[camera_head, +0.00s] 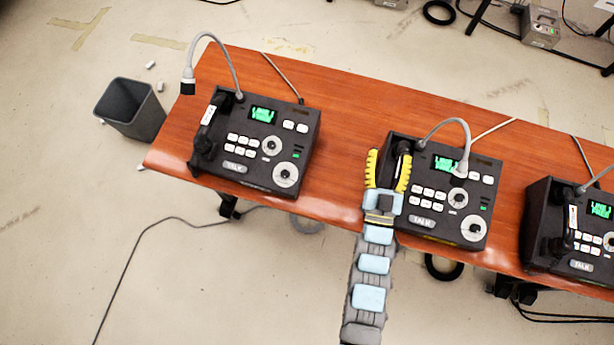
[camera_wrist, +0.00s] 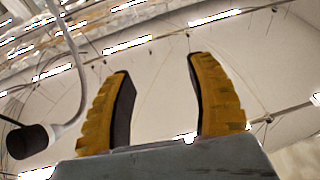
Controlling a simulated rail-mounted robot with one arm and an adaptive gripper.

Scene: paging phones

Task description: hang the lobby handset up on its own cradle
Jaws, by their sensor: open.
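Three dark desk phones stand in a row on the table: a left phone (camera_head: 262,145), a middle phone (camera_head: 447,205) and a right phone (camera_head: 585,240). Their labels are too small to read, so I cannot tell which is the lobby one. A black handset (camera_head: 207,125) lies along the left phone's left side, and another handset (camera_head: 571,228) along the right phone's left side. My gripper (camera_head: 388,165) is open over the left side of the middle phone. Its yellow fingers partly hide the cradle area there, so I cannot tell how any handset sits. The wrist view shows empty space between the fingers (camera_wrist: 160,105).
Gooseneck microphones rise from the phones; the middle one (camera_head: 448,123) arches close right of my gripper, and one stands left of the fingers in the wrist view (camera_wrist: 75,70). Bare red-brown table (camera_head: 335,150) lies between the left and middle phones. A grey bin (camera_head: 130,108) stands left.

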